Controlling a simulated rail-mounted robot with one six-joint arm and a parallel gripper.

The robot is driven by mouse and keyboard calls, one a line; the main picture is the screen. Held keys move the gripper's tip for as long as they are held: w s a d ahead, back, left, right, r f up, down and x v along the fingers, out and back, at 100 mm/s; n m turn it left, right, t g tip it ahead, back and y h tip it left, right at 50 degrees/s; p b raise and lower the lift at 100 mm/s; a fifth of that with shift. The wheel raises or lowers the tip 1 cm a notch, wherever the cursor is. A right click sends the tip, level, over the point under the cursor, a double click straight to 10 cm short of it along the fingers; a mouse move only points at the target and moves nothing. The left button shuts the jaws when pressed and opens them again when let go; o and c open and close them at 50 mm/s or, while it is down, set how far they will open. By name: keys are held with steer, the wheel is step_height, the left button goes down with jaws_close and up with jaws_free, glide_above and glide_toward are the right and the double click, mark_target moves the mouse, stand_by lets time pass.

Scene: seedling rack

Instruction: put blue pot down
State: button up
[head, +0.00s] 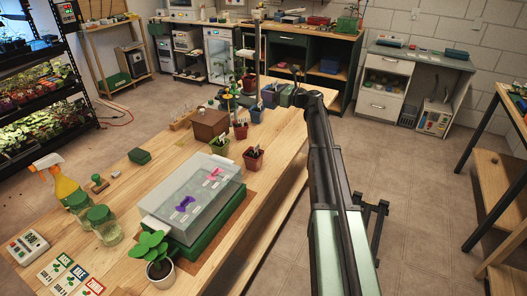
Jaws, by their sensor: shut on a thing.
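The blue pot (269,98) is small and far off in the head view, near the far right end of the wooden bench. A plant label seems to stick up from it. My gripper (280,92) is at the pot, at the end of my arm, and is shut on it. The fingers are too small and dark to make out. I cannot tell whether the pot's base touches the bench.
A clear-lidded tray (196,198) is nearer.

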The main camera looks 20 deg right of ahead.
steer(key=f+b, duration=0.6)
steer(key=f, duration=0.1)
steer(key=f+b, duration=1.3)
steer(key=b, duration=0.1)
steer(key=shift+w+d+f, duration=0.25)
steer(key=shift+d+f, duration=0.1)
steer(key=shift+f, duration=0.05)
steer(key=shift+r, duration=0.3)
steer(key=shift+f, duration=0.15)
steer(key=o, duration=1)
steer(key=v, duration=1.2)
